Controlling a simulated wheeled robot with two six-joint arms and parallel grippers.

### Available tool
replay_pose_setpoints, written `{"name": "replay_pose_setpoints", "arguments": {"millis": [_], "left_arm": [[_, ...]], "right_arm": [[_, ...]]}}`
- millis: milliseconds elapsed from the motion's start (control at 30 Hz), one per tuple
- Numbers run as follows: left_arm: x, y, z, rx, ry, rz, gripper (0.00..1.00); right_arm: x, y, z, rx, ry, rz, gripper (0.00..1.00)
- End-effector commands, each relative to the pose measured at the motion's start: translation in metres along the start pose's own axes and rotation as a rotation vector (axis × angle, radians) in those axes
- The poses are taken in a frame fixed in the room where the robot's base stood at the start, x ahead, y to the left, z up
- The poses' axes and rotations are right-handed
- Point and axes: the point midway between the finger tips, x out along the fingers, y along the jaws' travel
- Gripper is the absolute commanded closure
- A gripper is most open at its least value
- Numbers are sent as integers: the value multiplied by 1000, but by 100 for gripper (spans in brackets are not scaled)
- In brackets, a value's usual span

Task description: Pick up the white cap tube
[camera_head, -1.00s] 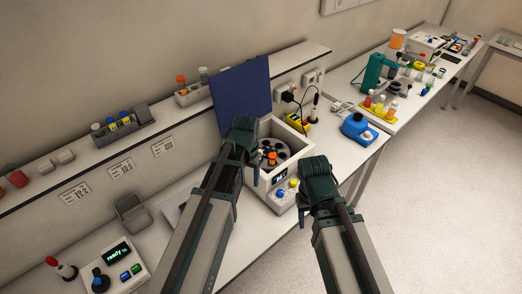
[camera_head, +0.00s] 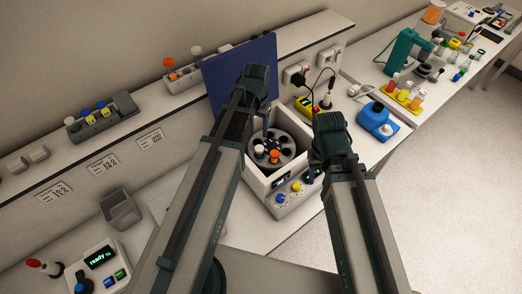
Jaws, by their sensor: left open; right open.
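A white-capped tube (camera_head: 260,149) sits in the rotor (camera_head: 290,145) of the open centrifuge, beside an orange-capped tube (camera_head: 274,156). My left gripper (camera_head: 266,128) is open above the rotor, its fingers pointing down just behind the white cap. The arm hides part of the machine's left side. My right gripper (camera_head: 317,165) is open at the right front of the centrifuge, apart from the tubes. Another pale-capped tube (camera_head: 196,51) stands in the rear shelf rack, and one (camera_head: 71,122) stands in the left shelf rack.
The raised blue lid (camera_head: 232,75) stands behind the centrifuge (camera_head: 258,187). A grey bin (camera_head: 120,210) and a device reading "ready" (camera_head: 100,259) are at left.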

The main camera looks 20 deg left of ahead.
Motion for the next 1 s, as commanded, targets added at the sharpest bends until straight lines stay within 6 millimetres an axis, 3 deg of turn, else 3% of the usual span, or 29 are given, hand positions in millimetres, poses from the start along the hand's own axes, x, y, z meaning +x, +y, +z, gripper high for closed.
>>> {"name": "replay_pose_setpoints", "arguments": {"millis": [267, 700, 1000], "left_arm": [[22, 0, 0, 0, 0, 0, 41], [82, 0, -1, 0, 0, 0, 41], [87, 1, -1, 0, 0, 0, 41]], "right_arm": [[22, -2, -2, -1, 1, 0, 50], [82, -8, -6, 1, 3, 1, 50], [86, -8, -6, 1, 3, 1, 50]]}}
